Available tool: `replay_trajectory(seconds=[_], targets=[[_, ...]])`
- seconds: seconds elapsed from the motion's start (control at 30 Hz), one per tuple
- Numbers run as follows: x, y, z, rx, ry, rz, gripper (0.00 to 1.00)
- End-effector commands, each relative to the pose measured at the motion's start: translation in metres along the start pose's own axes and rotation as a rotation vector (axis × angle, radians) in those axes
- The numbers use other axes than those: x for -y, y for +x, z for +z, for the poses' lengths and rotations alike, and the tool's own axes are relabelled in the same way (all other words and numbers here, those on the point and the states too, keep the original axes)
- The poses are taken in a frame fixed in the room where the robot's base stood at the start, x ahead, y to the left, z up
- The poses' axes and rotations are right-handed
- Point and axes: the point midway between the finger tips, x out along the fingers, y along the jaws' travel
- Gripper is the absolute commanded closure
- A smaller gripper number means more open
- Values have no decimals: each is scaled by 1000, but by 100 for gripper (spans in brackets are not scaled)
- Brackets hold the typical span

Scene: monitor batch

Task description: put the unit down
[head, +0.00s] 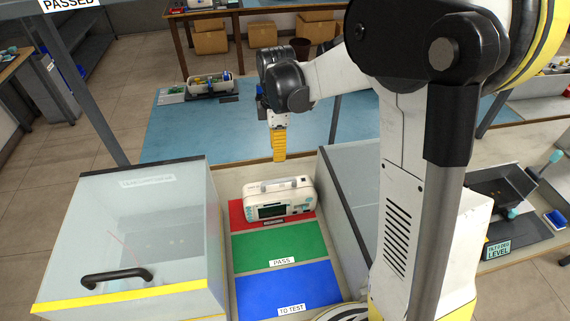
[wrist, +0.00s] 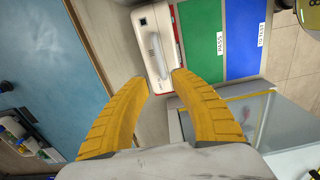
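The unit (head: 290,199) is a white box-shaped monitor with a handle on top and a dark screen on its front. It stands upright on the red zone (head: 237,215) at the far end of the bench, and its base covers much of that zone. In the wrist view the unit (wrist: 163,22) lies beyond my fingertips, with its pale handle facing the camera. My gripper (head: 279,158) has yellow fingers and points down behind and above the unit. In the wrist view my gripper (wrist: 160,80) has its fingertips apart, with nothing between them.
A green zone (head: 265,246) marked PASS and a blue zone (head: 270,287) marked TO TEST are empty. A clear-lidded box (head: 150,230) with a black handle stands left; another clear-panelled box (head: 350,175) stands right. A blue-topped table (head: 200,135) lies behind.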

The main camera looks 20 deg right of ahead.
Motion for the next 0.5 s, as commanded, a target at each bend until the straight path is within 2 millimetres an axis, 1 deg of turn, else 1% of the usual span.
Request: replay_trajectory(seconds=[0.17,0.2,0.27,0.3,0.37,0.4,0.5], targets=[[39,-47,2,-37,248,112,71],[51,-58,3,-55,325,144,71],[69,-73,4,-88,443,193,71],[81,-81,5,-114,521,223,71],[99,-91,7,-158,637,266,71],[112,-96,8,-190,714,291,71],[141,-103,12,-281,897,345,71]])
